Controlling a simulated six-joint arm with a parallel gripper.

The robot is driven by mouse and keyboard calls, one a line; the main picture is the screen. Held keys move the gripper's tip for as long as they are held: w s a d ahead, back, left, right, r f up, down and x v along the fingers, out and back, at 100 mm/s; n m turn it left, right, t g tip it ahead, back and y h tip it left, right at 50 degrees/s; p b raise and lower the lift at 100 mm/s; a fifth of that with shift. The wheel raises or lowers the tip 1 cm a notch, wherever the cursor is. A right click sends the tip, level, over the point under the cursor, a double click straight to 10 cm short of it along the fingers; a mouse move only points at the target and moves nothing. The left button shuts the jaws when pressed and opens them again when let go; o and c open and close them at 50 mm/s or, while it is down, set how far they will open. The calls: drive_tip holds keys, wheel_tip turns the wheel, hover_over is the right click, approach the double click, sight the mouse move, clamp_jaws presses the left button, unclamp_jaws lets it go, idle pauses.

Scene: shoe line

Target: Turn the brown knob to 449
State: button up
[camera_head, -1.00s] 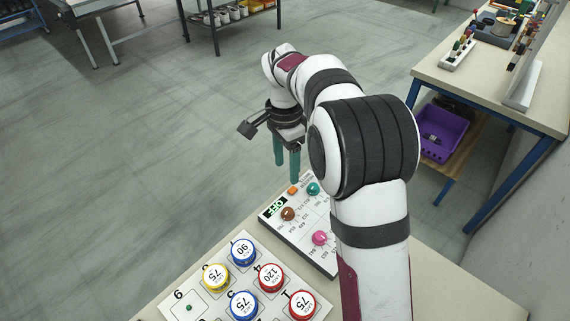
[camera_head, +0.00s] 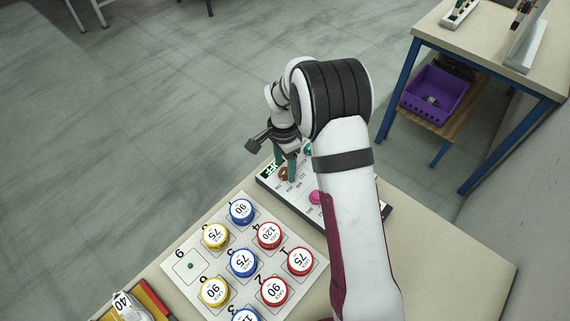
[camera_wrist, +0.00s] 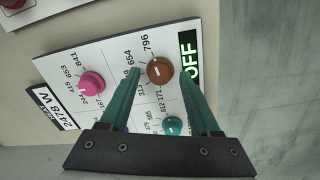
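The brown knob (camera_wrist: 160,71) sits on a white control panel (camera_wrist: 62,66), beside the green display (camera_wrist: 189,62) that reads OFF. In the wrist view, my gripper (camera_wrist: 160,74) is open, with one teal finger on each side of the knob; contact cannot be told. Numbers around the knob include 796 and 654; I cannot make out a 449, and the pointer's exact setting is unclear. In the head view, my gripper (camera_head: 285,168) is down at the panel and partly covers the brown knob (camera_head: 284,175).
A pink knob (camera_wrist: 91,84) and a teal knob (camera_wrist: 172,126) are on the same panel, the teal one close to the fingers. A board (camera_head: 183,283) with several round coloured tins lies beside the panel. Bare tabletop (camera_head: 440,270) is at the right.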

clamp_jaws()
drive_tip(key=shift+n, duration=0.3)
drive_tip(key=n, duration=0.3)
drive_tip(key=shift+n, duration=0.3)
drive_tip(key=n, duration=0.3)
drive_tip(key=shift+n, duration=0.4)
drive_tip(key=n, duration=0.4)
drive_tip(key=shift+t, duration=0.3)
drive_tip(key=shift+n, duration=2)
